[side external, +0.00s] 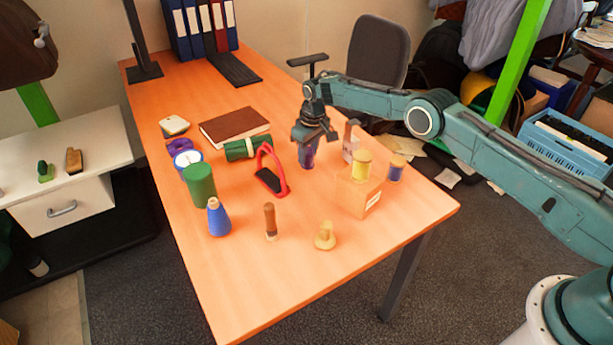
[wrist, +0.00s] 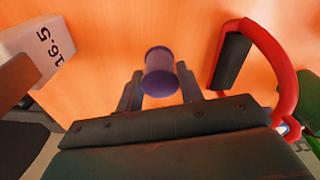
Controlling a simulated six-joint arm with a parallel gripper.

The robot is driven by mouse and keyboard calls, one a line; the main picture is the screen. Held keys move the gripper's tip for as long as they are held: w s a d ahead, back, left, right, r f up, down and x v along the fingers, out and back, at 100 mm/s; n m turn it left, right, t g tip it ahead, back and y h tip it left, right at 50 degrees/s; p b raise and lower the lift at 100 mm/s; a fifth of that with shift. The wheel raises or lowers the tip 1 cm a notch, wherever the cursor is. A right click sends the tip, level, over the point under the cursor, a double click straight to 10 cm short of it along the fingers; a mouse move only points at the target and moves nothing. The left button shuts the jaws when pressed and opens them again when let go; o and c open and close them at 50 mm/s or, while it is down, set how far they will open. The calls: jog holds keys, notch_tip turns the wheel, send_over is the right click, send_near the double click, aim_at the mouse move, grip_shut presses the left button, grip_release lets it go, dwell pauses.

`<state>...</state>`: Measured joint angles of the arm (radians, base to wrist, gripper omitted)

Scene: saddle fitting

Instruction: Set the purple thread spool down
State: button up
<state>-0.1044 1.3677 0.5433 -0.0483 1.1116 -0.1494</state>
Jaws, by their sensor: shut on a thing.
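The purple thread spool (side external: 307,155) is upright between the jaws of my gripper (side external: 314,137), at or just above the orange table. I cannot tell whether its base touches the wood. In the wrist view the spool (wrist: 160,72) shows end-on between the two fingers of my gripper (wrist: 159,92), which is shut on it. The gripper hides part of the spool in the side view.
A red-handled tool (side external: 272,175) lies left of the spool. A grey block (side external: 351,142), a cardboard box (side external: 357,190) with a yellow spool (side external: 361,165) and a blue spool (side external: 396,168) stand right.

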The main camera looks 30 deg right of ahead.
aim_at(312, 152)
jog(key=shift+f, duration=1.15)
jog(key=shift+f, duration=0.15)
jog(key=o, duration=1)
jog(key=shift+s+d+r, duration=0.1)
jog(key=shift+s+r, duration=0.15)
jog(key=shift+r, duration=1.8)
jog(key=shift+s+d+r, duration=0.1)
jog(key=shift+s+r, duration=0.1)
jog(key=shift+r, duration=1.8)
jog(key=shift+s+d+r, duration=0.1)
jog(key=shift+s+r, duration=0.15)
jog(key=shift+r, duration=1.8)
